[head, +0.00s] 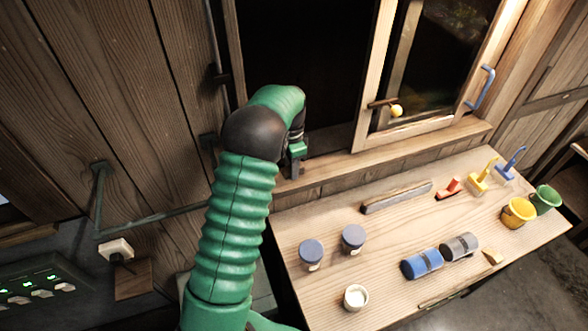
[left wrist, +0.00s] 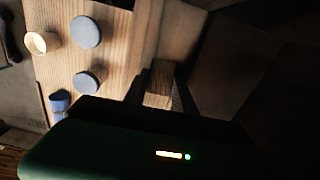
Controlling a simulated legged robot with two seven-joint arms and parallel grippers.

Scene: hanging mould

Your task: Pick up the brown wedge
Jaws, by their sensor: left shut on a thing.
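My left gripper (head: 294,168) is in front of the sill, at the lower left of the dark window opening. In the left wrist view its dark fingers (left wrist: 160,98) are shut on a brown wooden block, which I take to be the brown wedge (left wrist: 161,76). The block shows between the fingers, clear of the jars on the table. In the head view the held piece is hardly visible behind my arm and gripper. A small tan wooden piece (head: 493,257) lies at the table's front right. My right gripper is not in view.
The wooden table (head: 330,215) bears two blue-lidded jars (head: 311,252), a white cup (head: 356,297), a blue roll (head: 421,264), a grey roll (head: 459,246), a long bar (head: 396,197) and yellow (head: 518,212) and green cups (head: 545,199). A window sash (head: 369,100) stands behind.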

